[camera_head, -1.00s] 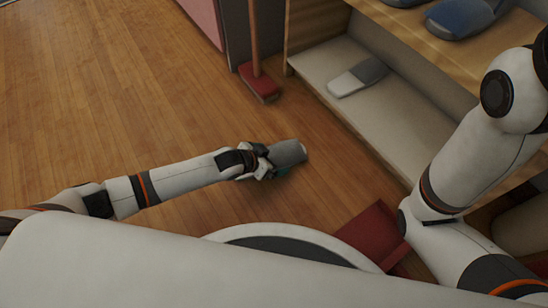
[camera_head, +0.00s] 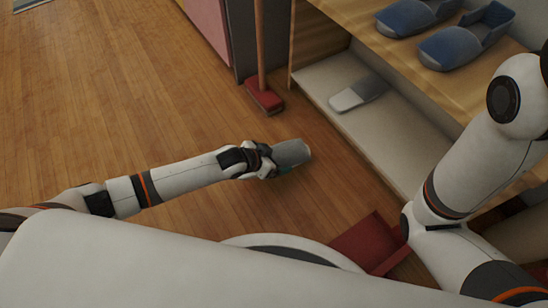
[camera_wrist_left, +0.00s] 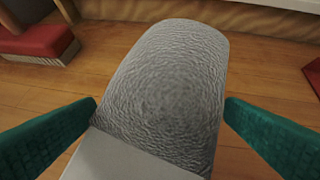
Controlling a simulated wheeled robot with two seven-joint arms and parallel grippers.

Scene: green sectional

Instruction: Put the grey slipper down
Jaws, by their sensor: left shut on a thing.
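The grey slipper (camera_head: 293,153) is in my left gripper (camera_head: 268,162), above the wooden floor in the middle of the head view. In the left wrist view the slipper (camera_wrist_left: 170,85) shows its rough grey upper and a paler part below, between the two green fingers. My left gripper is shut on it. How high it is above the floor I cannot tell. Another grey and white slipper (camera_head: 358,94) lies on the lower shelf. My right arm comes in at the right; its gripper is out of view.
A wooden shelf unit (camera_head: 395,150) stands at the right, with blue slippers (camera_head: 465,40) on its upper board. A red broom (camera_head: 264,97) stands by the cabinet. A red dustpan-like thing (camera_head: 368,243) lies near my base. The floor to the left is clear.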

